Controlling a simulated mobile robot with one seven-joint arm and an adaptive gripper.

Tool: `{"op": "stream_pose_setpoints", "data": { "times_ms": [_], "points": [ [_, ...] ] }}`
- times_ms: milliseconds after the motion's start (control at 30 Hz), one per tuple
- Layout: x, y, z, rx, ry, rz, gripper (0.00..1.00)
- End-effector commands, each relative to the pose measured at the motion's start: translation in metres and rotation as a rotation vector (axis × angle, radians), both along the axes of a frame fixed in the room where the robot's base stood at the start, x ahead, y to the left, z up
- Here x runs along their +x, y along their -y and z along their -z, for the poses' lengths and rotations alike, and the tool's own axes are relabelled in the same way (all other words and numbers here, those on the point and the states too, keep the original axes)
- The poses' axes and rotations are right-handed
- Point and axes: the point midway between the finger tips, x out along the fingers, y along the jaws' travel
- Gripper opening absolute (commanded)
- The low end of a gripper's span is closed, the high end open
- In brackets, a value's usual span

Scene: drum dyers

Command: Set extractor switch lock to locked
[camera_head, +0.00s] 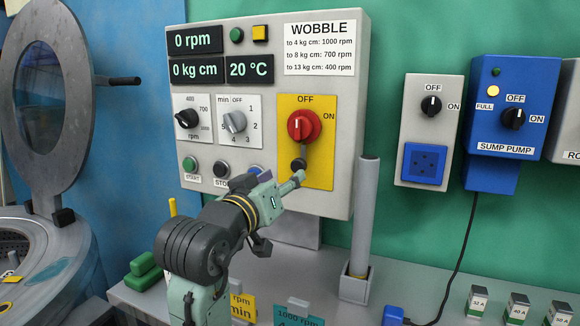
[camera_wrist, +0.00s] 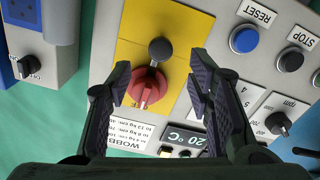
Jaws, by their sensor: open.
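The yellow plate (camera_head: 300,98) on the grey control box carries a red rotary switch (camera_head: 303,125) marked OFF and ON. Its white mark points up, near OFF. Just below it is a small round dark knob (camera_head: 299,164), which appears to be the lock. In the wrist view, upside down, the dark knob (camera_wrist: 161,50) shows above the red switch (camera_wrist: 148,88). My gripper (camera_head: 282,208) is open and empty in front of the lower part of the plate. In the wrist view its fingers (camera_wrist: 158,84) flank the red switch, apparently without touching it.
Start, stop and blue reset buttons (camera_wrist: 245,39) and two smaller dials (camera_head: 234,122) lie beside the yellow plate. A grey post (camera_head: 366,215) stands close to the box's right. A metal drum machine (camera_head: 45,265) is at left. The sump pump box (camera_head: 516,100) is at right.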

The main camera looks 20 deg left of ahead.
Motion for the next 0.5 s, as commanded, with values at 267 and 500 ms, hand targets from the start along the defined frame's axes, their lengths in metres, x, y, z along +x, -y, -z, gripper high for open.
{"op": "stream_pose_setpoints", "data": {
  "times_ms": [267,500],
  "points": [
    [0.053,0.002,-0.002,0.000,-0.001,-0.001,0.47],
    [0.077,0.002,-0.001,0.000,0.001,-0.003,0.47]
  ]
}}
